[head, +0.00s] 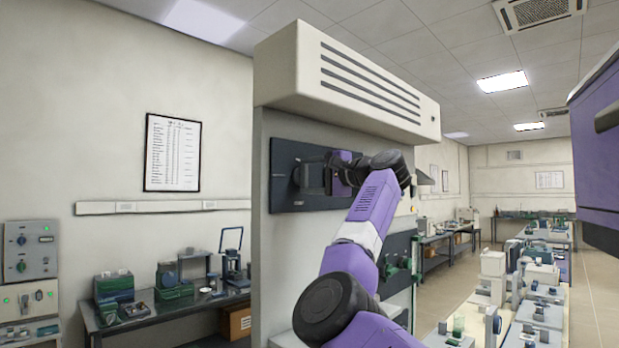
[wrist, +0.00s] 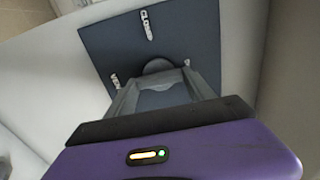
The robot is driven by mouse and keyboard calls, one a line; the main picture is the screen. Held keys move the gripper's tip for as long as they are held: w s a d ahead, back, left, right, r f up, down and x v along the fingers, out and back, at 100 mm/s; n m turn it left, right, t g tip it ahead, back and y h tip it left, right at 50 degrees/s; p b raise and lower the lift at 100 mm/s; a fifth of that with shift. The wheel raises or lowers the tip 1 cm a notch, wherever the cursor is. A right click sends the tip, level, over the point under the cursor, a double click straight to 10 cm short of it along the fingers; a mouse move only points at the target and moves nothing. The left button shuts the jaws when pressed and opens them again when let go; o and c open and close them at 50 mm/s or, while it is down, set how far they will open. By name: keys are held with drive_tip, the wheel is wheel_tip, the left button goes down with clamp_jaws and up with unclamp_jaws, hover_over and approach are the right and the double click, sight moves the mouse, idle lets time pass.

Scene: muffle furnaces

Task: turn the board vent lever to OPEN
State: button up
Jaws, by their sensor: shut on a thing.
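The vent board (head: 284,160) is a dark blue-grey panel on the side of a tall pale cabinet. In the wrist view the board (wrist: 108,48) carries small white marks, one above and one on each side of a round dark hub (wrist: 158,66). My gripper (head: 310,178) is at the board. In the wrist view my gripper (wrist: 160,88) has its grey fingers either side of the vent lever (wrist: 162,100), shut on it.
The cabinet has a slatted hood (head: 370,85) overhanging above the board. A dark bench (head: 150,318) with equipment stands at left. A long row of benches with instruments (head: 530,310) runs at right, beside open floor (head: 597,300).

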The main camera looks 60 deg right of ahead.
drive_tip(key=shift+f, duration=0.1)
drive_tip(key=o, duration=1.4)
drive_tip(key=shift+s, duration=0.1)
drive_tip(key=b+v, duration=0.3)
drive_tip(key=v, duration=0.4)
drive_tip(key=shift+s+b, duration=0.3)
drive_tip(key=shift+s, duration=0.05)
